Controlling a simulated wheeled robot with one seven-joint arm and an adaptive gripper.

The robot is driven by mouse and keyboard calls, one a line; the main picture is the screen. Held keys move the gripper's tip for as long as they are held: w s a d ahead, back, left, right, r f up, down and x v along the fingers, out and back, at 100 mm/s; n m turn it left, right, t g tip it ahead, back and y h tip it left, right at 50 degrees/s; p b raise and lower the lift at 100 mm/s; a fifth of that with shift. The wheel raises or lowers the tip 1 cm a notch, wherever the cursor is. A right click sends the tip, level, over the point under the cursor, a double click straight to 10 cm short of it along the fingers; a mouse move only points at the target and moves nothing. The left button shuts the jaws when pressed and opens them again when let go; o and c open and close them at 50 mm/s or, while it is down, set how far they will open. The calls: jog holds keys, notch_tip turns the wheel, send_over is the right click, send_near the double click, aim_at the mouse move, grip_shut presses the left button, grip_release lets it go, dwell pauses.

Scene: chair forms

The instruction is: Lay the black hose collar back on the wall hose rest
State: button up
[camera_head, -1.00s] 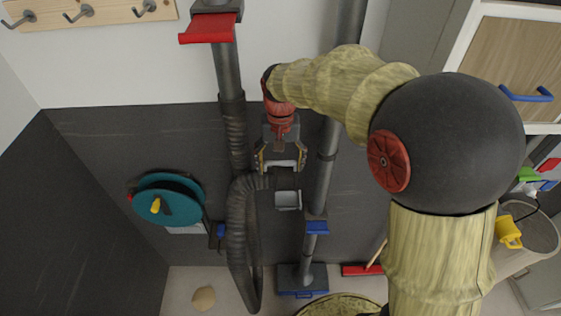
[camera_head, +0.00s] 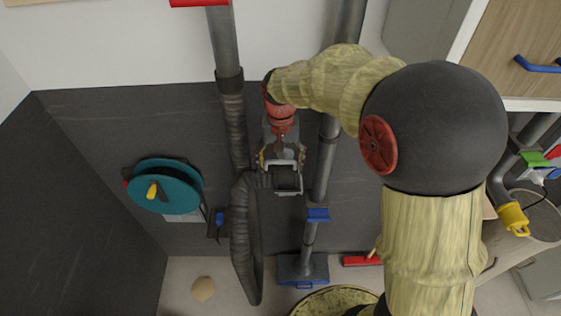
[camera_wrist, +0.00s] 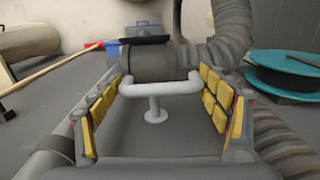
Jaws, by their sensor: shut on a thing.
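The black hose collar (camera_wrist: 148,62) is a dark cylinder at the end of a ribbed hose (camera_wrist: 225,45), between the yellow-padded fingers of my gripper (camera_wrist: 162,90). My gripper is shut on it. The pale grey wall hose rest (camera_wrist: 157,88), a small fork on a round-footed post, stands between the fingers, just on the near side of the collar. I cannot tell whether collar and rest touch. In the head view my gripper (camera_head: 282,162) points down the picture, close to the dark wall panel, with the collar largely hidden by it. A small grey square piece shows at its tips.
A teal hose reel (camera_head: 165,187) is on the wall to the left. A vertical grey pipe (camera_head: 325,165) with a blue clamp (camera_head: 318,214) runs close on the right. The ribbed hose (camera_head: 241,235) loops down on the left. A red brush head (camera_head: 362,260) lies on the floor.

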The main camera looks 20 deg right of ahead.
dwell(0.3)
jog(key=o, duration=2)
notch_tip(320, 180, up, 12)
jog(key=shift+r, duration=0.1)
